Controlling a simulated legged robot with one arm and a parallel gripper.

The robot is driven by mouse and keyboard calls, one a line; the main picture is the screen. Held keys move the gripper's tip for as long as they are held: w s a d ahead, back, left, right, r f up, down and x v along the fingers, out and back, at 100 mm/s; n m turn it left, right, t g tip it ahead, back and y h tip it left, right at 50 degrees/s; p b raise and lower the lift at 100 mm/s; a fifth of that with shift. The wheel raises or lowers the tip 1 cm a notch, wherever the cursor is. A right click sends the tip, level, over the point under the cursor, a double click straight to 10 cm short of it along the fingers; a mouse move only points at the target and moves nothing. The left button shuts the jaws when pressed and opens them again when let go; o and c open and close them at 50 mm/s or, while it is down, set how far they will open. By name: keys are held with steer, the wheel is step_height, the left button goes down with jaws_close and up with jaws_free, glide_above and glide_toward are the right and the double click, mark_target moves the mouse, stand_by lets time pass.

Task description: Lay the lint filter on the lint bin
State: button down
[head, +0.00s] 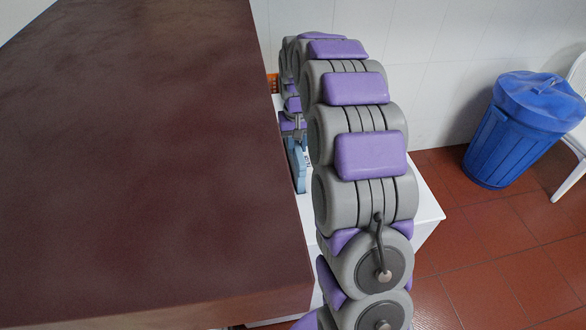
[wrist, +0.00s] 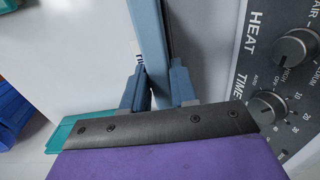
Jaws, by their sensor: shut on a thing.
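My gripper (wrist: 157,80) is shut on a long blue-grey piece, apparently the lint filter (wrist: 147,30), which runs up the middle of the wrist view away from the jaws. In the head view a blue-grey piece (head: 297,166) shows in the gap between my arm and the dark block, below my gripper; most of it is hidden. A teal edge (wrist: 66,130) shows at the lower left of the wrist view, partly covered by my wrist; I cannot tell whether it belongs to the lint bin. Dark lettering shows on a white surface beside the filter.
A control panel (wrist: 285,70) with HEAT and TIME knobs is close on the right in the wrist view. A large dark red-brown block (head: 130,170) fills the left of the head view. A blue bagged bin (head: 520,130) and a white chair (head: 577,140) stand on the tiled floor at right.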

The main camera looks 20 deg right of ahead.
steer(key=shift+r+p, duration=0.75)
steer(key=shift+r, duration=1.05)
steer(key=shift+r, duration=0.2)
steer(key=shift+r+p, duration=1.35)
steer(key=shift+r, duration=1.35)
